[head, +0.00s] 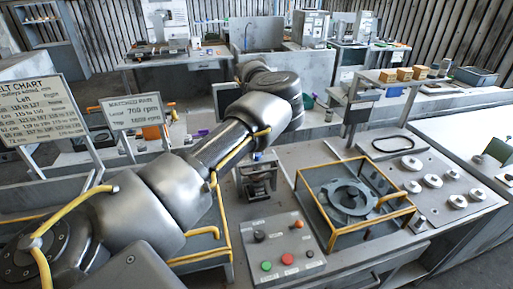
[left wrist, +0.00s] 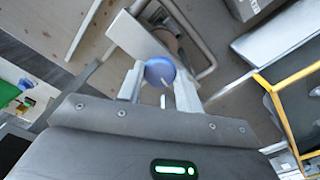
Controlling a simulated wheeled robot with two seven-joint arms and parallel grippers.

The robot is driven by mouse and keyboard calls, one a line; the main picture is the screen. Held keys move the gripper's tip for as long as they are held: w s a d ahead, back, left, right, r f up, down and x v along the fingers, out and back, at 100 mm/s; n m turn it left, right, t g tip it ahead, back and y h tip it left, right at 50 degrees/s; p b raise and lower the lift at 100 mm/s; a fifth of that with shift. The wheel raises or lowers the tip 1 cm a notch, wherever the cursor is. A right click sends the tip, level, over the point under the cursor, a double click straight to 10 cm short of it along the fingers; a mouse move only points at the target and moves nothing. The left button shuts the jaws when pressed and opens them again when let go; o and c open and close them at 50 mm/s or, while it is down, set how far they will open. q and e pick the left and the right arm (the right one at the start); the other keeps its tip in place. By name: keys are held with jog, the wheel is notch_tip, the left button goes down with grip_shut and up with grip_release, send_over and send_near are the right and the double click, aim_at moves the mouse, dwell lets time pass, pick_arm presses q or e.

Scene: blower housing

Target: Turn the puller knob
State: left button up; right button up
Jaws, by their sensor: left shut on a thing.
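The puller knob (left wrist: 160,70) shows in the left wrist view as a round blue knob with a white mark on it. My left gripper (left wrist: 160,84) is shut on it, with one pale finger on each side. A light grey bracket and curved tube stand behind the knob. In the head view my left arm crosses from the lower left to the middle, and its gripper is hidden behind its links. A dark device (head: 259,183) with a small blue spot on top stands right of the arm. I cannot tell whether that spot is the knob. My right gripper is not in view.
A control panel (head: 286,246) with green and red buttons is at the front. Right of the dark device, a yellow guard frame (head: 357,238) surrounds a round metal housing (head: 350,197). Several metal discs lie farther right. Two signs (head: 133,112) stand at left.

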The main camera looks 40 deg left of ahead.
pick_arm(q)
jog(key=m+p, duration=0.2)
jog(key=m, duration=0.1)
jog(key=shift+r, duration=0.25)
jog(key=shift+f+m+p, duration=0.1)
jog(key=shift+m+p, duration=0.8)
jog(key=shift+m, duration=0.3)
jog(key=o, duration=1)
jog(key=shift+f, duration=0.1)
notch_tip(320, 180, up, 11)
jog(key=b, duration=0.2)
jog(key=shift+b, duration=0.3)
